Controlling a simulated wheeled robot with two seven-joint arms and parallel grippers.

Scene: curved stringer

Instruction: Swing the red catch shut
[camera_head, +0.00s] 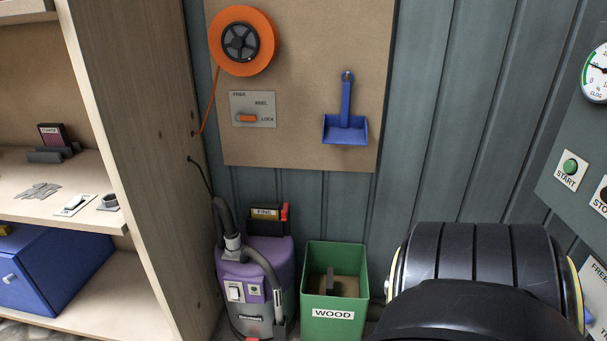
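A small red part (285,212), which looks like the red catch, stands upright at the right edge of a dark cartridge labelled FINE (264,213). The cartridge sits on top of the purple vacuum (270,256) at the lower middle. The red part is small here, and I cannot tell whether it is fully open or partly swung. Neither of my grippers is in view, so nothing shows near the red part.
A green WOOD bin (335,285) stands right of the vacuum. A dark hose (222,218) rises at the vacuum's left, near the wooden side panel (140,150). A blue dustpan (346,125) and orange reel (240,41) hang above.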

